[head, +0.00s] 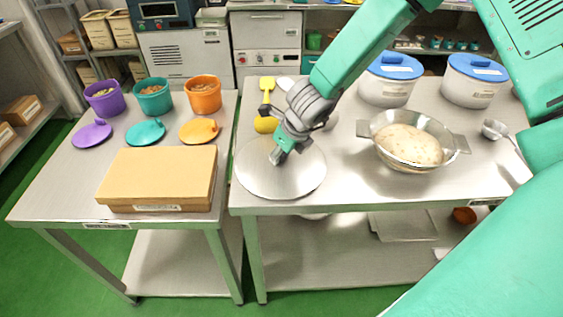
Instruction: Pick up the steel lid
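The steel lid (290,187) is a round, shiny disc at the front left of the right-hand steel table. My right gripper (278,157) reaches down to the middle of the lid, with its fingertips at or just above the lid's centre. The gripper hides the lid's middle, so I cannot see a knob or tell whether the fingers are closed around one. The lid looks level and at table height. My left gripper is not in view.
A steel pan (377,150) of pale mass stands right of the lid. Two blue-lidded tubs (385,92) (470,95) stand behind. A cardboard box (160,175) and coloured buckets (154,101) occupy the left table (60,190).

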